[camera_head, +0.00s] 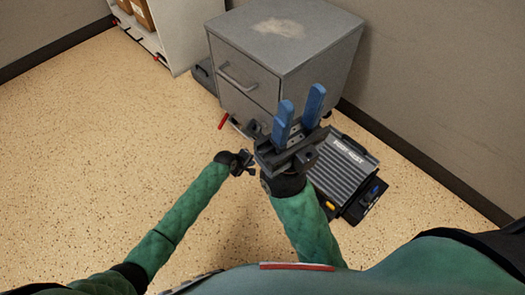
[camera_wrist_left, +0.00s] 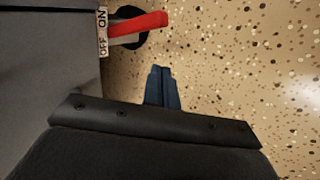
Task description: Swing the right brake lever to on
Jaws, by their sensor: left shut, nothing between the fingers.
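The grey drawer cabinet (camera_head: 247,68) stands against the wall. A red brake lever (camera_head: 222,120) sticks out low at its near left side. In the left wrist view the red lever (camera_wrist_left: 138,29) points right from beside a label strip (camera_wrist_left: 103,30) with ON and OFF marks; it lies nearer the ON end than the OFF end. My left gripper (camera_wrist_left: 161,72) is shut and empty, its blue fingertips below and right of the lever, apart from it. In the head view its fingers are hidden. My right gripper (camera_head: 299,105) is open and empty in front of the cabinet.
A ribbed grey footrest (camera_head: 338,168) lies on the floor right of my right gripper. A white shelf unit (camera_head: 178,35) with cardboard boxes stands at the upper left. The speckled floor on the left is clear.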

